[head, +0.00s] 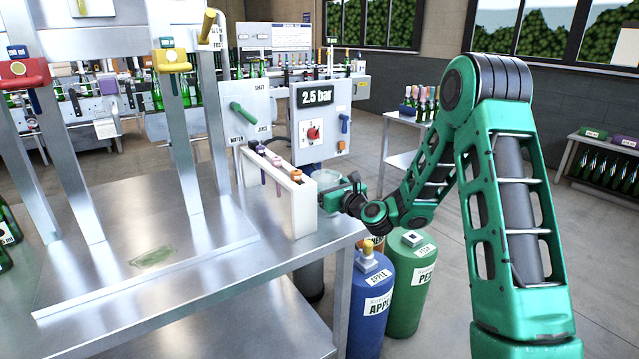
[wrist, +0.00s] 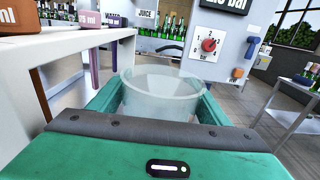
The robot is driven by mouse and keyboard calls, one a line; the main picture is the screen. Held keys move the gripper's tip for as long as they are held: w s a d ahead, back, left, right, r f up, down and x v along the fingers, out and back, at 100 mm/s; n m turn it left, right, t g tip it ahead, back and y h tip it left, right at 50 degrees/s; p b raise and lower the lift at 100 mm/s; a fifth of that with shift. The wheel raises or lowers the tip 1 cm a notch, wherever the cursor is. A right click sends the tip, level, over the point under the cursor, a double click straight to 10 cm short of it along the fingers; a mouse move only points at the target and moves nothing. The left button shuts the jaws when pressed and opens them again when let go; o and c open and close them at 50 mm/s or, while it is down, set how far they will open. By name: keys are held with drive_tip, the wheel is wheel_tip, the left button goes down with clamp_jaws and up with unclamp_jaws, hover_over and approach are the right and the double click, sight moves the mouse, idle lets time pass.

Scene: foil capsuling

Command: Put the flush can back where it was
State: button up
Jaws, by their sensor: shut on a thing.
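The flush can, a translucent whitish round open-topped vessel, sits between the jaws of my gripper (wrist: 158,112) in the wrist view. Its rim and front wall (wrist: 160,84) show there, upright, and I see no contents. In the head view the can (head: 326,178) shows small and pale, just right of the white tube rack. My gripper (head: 338,190) is shut on it beside the steel bench's right corner. The can's underside is hidden, so I cannot tell whether it touches anything below.
The white rack (head: 301,211) with several capped tubes stands close left on the steel bench (head: 215,285). Blue (head: 371,305) and green (head: 409,285) cylinders stand below the arm.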

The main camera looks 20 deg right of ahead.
drive_tip(key=o, duration=1.2)
drive_tip(key=shift+o, duration=0.2)
drive_tip(key=v, duration=1.1)
drive_tip(key=shift+s+d, duration=0.15)
drive_tip(key=shift+s+r, duration=0.1)
drive_tip(key=shift+s, duration=0.2)
drive_tip(key=shift+r, duration=0.1)
